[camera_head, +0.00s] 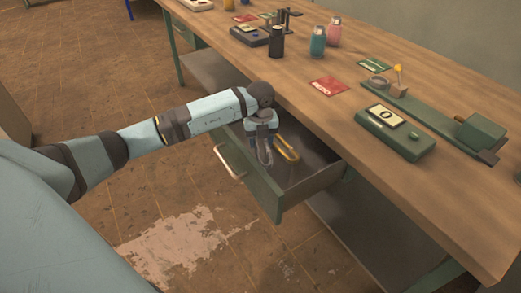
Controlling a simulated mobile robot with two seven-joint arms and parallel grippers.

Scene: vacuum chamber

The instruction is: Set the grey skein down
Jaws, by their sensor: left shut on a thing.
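My left gripper (263,124) points down over the open drawer (281,190) under the workbench. It is shut on the grey skein (264,150), a looped grey strand that hangs below the fingers. The skein is at or just above the drawer's interior; I cannot tell whether it touches the bottom. A yellow skein (287,149) is in the drawer just to the right of the grey one. My right gripper is not in view.
The wooden workbench (340,105) stands above the drawer. On it are a red card (328,86), a green box with a display (396,133), a green vise-like tool (481,132), a black cylinder (277,41) and two bottles (318,41). The drawer's right part looks empty.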

